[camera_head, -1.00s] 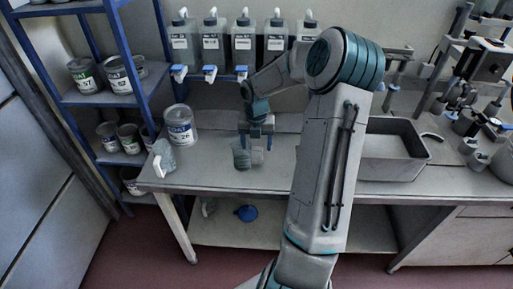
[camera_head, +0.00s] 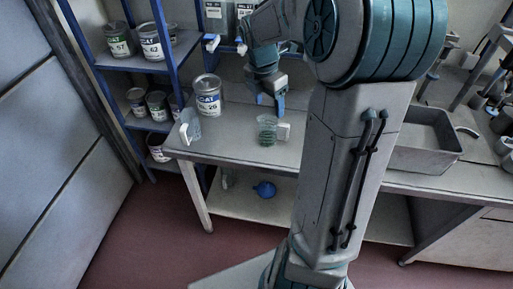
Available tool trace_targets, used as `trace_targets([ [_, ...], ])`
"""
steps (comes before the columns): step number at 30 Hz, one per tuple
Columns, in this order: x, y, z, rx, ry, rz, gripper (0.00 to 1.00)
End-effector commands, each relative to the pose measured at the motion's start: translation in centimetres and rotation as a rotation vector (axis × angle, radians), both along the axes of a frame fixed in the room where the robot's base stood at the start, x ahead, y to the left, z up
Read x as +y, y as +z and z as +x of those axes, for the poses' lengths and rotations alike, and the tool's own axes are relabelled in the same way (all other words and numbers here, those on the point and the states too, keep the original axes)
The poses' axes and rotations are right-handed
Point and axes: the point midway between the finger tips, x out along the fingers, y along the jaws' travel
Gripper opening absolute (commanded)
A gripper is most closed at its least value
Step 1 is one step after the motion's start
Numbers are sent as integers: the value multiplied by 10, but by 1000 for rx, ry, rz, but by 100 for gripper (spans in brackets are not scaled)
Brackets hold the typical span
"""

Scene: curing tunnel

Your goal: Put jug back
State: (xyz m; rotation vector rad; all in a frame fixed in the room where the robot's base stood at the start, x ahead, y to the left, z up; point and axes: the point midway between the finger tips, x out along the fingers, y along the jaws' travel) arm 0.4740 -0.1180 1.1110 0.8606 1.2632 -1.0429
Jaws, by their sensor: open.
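A small clear jug (camera_head: 267,131) with greenish contents or markings stands on the bench (camera_head: 235,146), with a pale block-like part at its right side that may be its handle. A second pale, translucent vessel (camera_head: 190,127) stands near the bench's left edge; I cannot tell which one the task means. My gripper (camera_head: 280,104) is open and empty, with blue fingertips just behind and above the clear jug. It appears apart from the jug. My arm's large links cover the bench to the right.
A blue-framed shelf (camera_head: 140,68) with several cans is at the left. A grey tray (camera_head: 424,142) sits on the right of the bench. A blue object (camera_head: 264,189) lies on the lower shelf.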

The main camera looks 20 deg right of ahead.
Motion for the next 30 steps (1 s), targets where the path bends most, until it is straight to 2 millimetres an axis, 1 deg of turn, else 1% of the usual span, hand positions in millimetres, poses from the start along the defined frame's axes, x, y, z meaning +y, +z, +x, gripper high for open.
trace_targets([
  [1,13,8,-10,-28,-95,-19,66],
  [3,27,15,-25,-70,-248,-32,66],
  [7,50,27,-53,-160,-535,-31,66],
  [11,70,37,-82,-252,-826,7,66],
  [16,91,44,-123,-350,-1209,115,66],
  [21,108,43,-158,-384,-1560,261,66],
  [25,115,40,-175,-371,-1745,347,66],
  [27,118,39,-180,-362,-1806,376,66],
  [30,119,38,-184,-353,-1853,395,66],
])
